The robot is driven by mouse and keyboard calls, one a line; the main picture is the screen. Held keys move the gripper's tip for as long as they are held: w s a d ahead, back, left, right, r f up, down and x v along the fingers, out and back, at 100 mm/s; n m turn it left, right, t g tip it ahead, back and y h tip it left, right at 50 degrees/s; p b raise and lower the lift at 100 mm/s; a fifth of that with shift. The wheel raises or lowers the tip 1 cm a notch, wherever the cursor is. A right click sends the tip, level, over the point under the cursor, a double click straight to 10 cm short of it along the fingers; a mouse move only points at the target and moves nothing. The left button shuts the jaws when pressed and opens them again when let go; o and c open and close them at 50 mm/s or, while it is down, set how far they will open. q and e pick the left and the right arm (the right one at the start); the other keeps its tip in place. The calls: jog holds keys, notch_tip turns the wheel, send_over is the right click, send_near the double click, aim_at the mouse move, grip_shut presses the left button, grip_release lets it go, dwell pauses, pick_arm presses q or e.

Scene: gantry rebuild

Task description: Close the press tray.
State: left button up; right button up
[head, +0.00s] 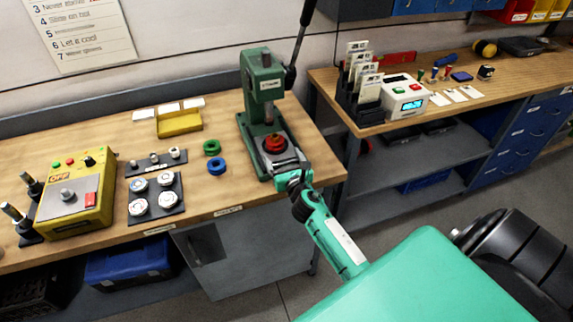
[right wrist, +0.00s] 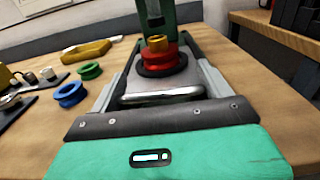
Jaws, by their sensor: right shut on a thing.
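The green press (head: 262,92) stands near the right end of the wooden bench, with its dark lever raised. Its grey tray (head: 284,158) lies at the front of the press base; how far out it is I cannot tell. A red round part (head: 274,143) with a brass-coloured top sits at the tray's back, near the ram; it also shows in the right wrist view (right wrist: 160,62). My right gripper (head: 292,180) is at the tray's front edge, shut on its metal handle (right wrist: 162,95). My left gripper is not in view.
A blue ring (head: 217,166) and a green ring (head: 212,147) lie left of the press. A yellow control box (head: 75,196) and a dark plate of white-topped pieces (head: 156,197) stand further left. A gap separates this bench from the right-hand bench (head: 450,100).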

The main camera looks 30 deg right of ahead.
jog(key=shift+x, duration=0.9)
jog(key=shift+s+d, duration=0.1)
jog(key=shift+d, duration=0.05)
jog(key=o, duration=1.1)
jog(key=shift+o, duration=0.2)
jog(key=b+v, duration=0.2)
jog(key=v, duration=1.1)
jog(key=shift+s+b, duration=0.4)
jog(key=shift+c, duration=0.4)
